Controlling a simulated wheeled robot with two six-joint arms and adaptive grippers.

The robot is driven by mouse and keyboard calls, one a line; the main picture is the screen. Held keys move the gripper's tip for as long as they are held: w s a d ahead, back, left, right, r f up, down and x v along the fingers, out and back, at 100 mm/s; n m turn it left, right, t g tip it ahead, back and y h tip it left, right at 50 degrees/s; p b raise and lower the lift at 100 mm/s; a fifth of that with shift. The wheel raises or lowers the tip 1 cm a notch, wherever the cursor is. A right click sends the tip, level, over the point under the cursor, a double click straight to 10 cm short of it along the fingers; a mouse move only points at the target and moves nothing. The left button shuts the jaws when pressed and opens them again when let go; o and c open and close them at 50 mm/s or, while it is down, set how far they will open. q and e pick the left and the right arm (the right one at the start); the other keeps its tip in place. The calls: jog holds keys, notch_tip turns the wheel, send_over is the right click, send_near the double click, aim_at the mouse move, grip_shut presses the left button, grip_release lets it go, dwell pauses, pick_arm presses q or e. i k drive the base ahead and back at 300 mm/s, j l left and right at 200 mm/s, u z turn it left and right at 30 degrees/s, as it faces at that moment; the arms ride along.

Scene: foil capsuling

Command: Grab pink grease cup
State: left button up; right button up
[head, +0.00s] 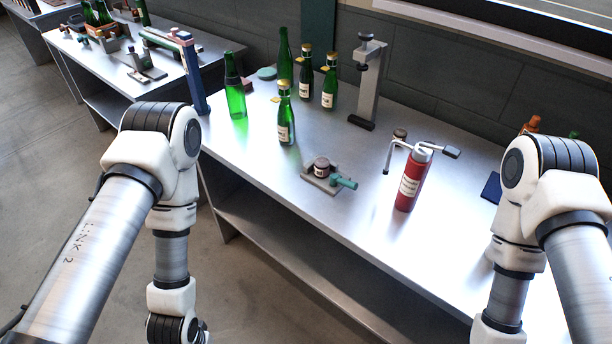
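No clearly pink cup stands out. A small dark reddish jar with a pale label (321,167) sits on a grey base (312,184) near the front middle of the steel table. A teal cylinder (343,183) is at the base's right side. I cannot tell whether this jar is the grease cup. A red labelled canister (411,182) with a T-shaped metal top stands to its right. Both my arms reach down past the picture's lower edge, left and right of the table items. Neither gripper shows.
Several green bottles (285,118) stand at the table's back left. A grey stand press (369,85) is behind the jar. A small dark-capped item (400,134) is behind the canister. Orange and dark blue items are partly hidden by my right arm.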

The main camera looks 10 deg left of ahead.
aim_at(323, 163)
jog(key=j+z, duration=0.25)
jog(key=j, duration=0.45)
jog(key=k+j+z, duration=0.15)
jog(key=j+z, duration=0.15)
jog(key=j, duration=0.4)
